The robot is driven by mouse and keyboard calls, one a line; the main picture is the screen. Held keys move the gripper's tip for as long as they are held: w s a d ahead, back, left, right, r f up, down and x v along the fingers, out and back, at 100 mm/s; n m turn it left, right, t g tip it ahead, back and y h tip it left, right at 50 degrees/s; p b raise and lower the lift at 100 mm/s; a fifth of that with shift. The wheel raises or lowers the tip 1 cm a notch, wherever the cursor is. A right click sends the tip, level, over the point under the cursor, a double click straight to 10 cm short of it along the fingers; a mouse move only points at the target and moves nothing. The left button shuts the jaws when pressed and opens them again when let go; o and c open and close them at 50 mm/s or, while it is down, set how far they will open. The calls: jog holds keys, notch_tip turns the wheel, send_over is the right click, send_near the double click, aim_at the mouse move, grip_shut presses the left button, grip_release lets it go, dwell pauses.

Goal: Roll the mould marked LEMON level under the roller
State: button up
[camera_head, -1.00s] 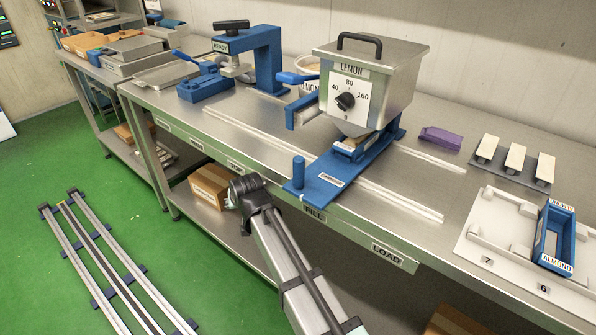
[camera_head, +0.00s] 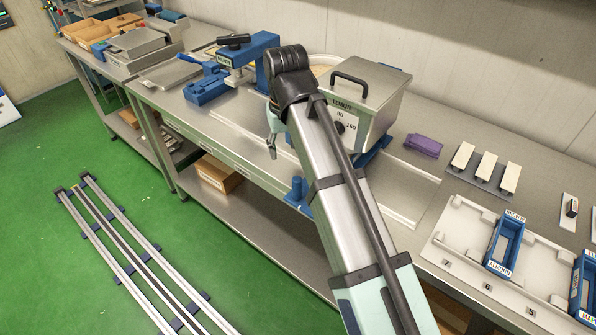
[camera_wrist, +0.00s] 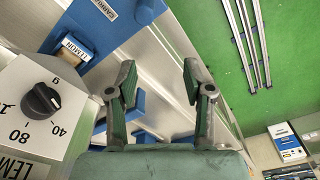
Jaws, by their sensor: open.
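The mould marked LEMON shows in the wrist view as a blue end with a white label (camera_wrist: 74,48), beside the kettle front at upper left. It sits on the blue carriage (camera_wrist: 110,25), and in the head view my arm hides it. The kettle (camera_head: 372,92), with a dial and LEMON plate, stands behind my arm. My gripper (camera_wrist: 159,82) is open and empty, its fingers apart over the bench edge, to the right of the mould in the wrist view. A blue arch frame with a black knob (camera_head: 233,41) stands further left; I cannot tell where the roller is.
A purple block (camera_head: 423,145) and white blocks (camera_head: 485,168) lie behind. A blue tool (camera_head: 206,88) stands by the arch. The bench strip near the rail groove (camera_head: 235,125) is clear.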

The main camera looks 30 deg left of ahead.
aim_at(297, 191)
jog(key=d+r+h+p, duration=0.1)
jog(key=d+r, duration=0.3)
jog(key=shift+g, duration=0.4)
jog(key=f+p, duration=0.1)
jog(key=f, duration=0.4)
jog(key=f+p, duration=0.1)
jog(key=f, duration=0.5)
jog(key=f+p, duration=0.1)
jog(key=f, duration=0.5)
jog(key=shift+s+a+f, duration=0.2)
jog(key=shift+s+a, duration=0.05)
grip_shut()
